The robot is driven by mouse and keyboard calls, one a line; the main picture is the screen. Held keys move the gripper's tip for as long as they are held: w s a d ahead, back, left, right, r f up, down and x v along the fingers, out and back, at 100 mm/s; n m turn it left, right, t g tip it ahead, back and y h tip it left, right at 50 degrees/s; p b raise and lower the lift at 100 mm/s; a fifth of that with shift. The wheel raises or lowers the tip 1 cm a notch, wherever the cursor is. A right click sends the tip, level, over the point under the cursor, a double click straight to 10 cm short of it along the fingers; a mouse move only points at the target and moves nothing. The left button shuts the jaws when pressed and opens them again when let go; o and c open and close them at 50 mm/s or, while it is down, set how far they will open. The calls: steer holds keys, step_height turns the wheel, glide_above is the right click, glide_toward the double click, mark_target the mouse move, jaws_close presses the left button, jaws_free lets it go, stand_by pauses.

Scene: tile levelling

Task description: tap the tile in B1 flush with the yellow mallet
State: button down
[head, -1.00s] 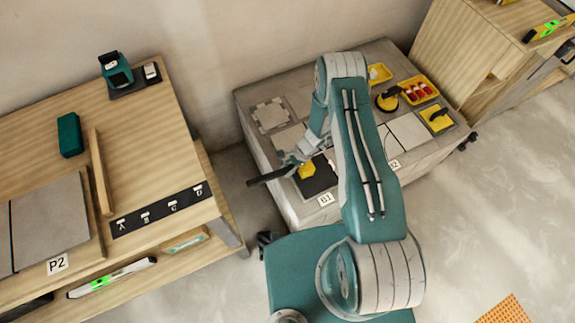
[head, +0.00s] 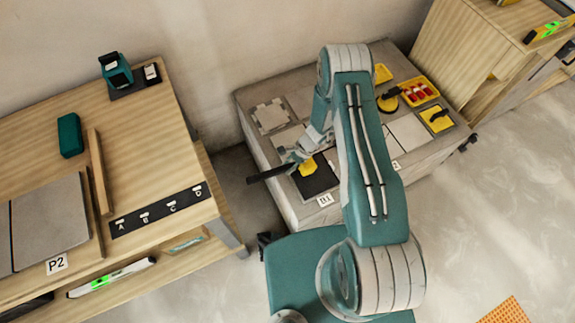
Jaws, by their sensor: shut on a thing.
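The yellow mallet (head: 309,167) is in my gripper (head: 298,156), which is shut on its dark handle (head: 268,174). The handle sticks out to the left past the edge of the grey block. The yellow head is over the dark tile (head: 318,182) beside the B1 label (head: 325,200). I cannot tell whether the head touches the tile, or how high the tile sits. My arm hides part of the block to the right of B1.
The grey block (head: 284,205) also carries light tiles (head: 407,132), a yellow tray of red items (head: 418,90) and yellow-and-black tools (head: 437,118). A wooden bench (head: 150,130) stands at left, with a teal case (head: 70,135) on it. Another wooden unit (head: 470,50) stands at right.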

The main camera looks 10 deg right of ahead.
step_height(320, 180, down, 4)
steer(key=shift+s+f, duration=0.1)
steer(key=shift+r, duration=2.85)
